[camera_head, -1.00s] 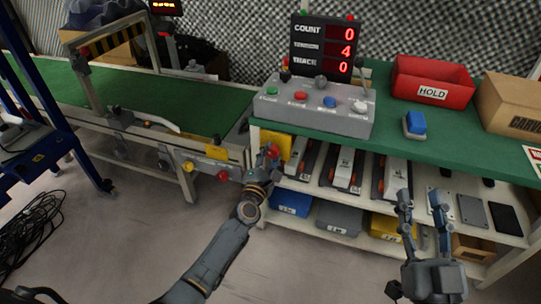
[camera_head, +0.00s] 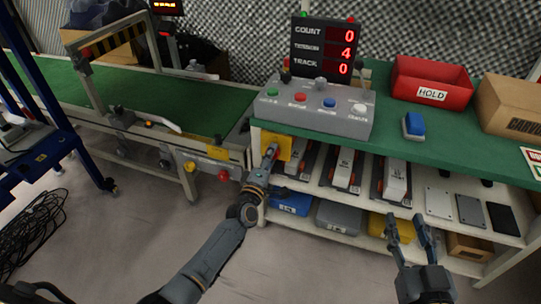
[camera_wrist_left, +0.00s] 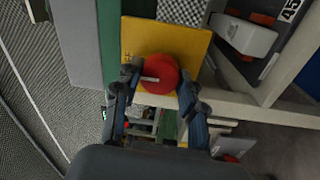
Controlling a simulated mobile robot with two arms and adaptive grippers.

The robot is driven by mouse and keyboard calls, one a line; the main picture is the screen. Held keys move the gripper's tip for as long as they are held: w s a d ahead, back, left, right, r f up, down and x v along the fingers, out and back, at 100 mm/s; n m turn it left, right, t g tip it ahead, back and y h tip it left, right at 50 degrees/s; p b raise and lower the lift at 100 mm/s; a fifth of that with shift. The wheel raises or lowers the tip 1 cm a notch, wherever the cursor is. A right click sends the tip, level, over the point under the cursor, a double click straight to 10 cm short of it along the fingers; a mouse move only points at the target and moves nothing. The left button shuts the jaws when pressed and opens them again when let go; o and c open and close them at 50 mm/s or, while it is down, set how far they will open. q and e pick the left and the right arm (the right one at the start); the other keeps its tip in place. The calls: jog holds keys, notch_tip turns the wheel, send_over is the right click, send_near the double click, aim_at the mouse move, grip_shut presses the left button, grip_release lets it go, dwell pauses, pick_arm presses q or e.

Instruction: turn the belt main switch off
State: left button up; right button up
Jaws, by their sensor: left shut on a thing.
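The main switch is a round red knob (camera_wrist_left: 160,72) with a pale mark, on a yellow plate (camera_wrist_left: 195,38) in the left wrist view. The yellow plate (camera_head: 285,143) also shows in the head view, on the bench's left front side. My left gripper (camera_head: 272,152) is at the plate. In the left wrist view its fingers (camera_wrist_left: 160,85) are closed around the knob, one on each side. The pale mark lies nearly level in that picture. My right gripper (camera_head: 406,219) is empty, its fingers apart, in front of the bench's lower shelves.
The green bench (camera_head: 455,150) carries a grey button box (camera_head: 318,113), a count display (camera_head: 322,45), a red HOLD bin (camera_head: 430,80) and a blue-topped block (camera_head: 414,125). The green conveyor (camera_head: 190,100) runs left. A cable coil (camera_head: 35,225) lies on the floor.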

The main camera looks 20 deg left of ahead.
pick_arm(q)
jog(key=shift+f, duration=0.1)
dwell(0.4)
jog(key=o, duration=1.1)
jog(key=shift+o, duration=0.2)
jog(key=shift+s, duration=0.1)
jog(key=s, duration=1.2)
jog(key=shift+a+f, duration=0.2)
jog(key=shift+f, duration=0.1)
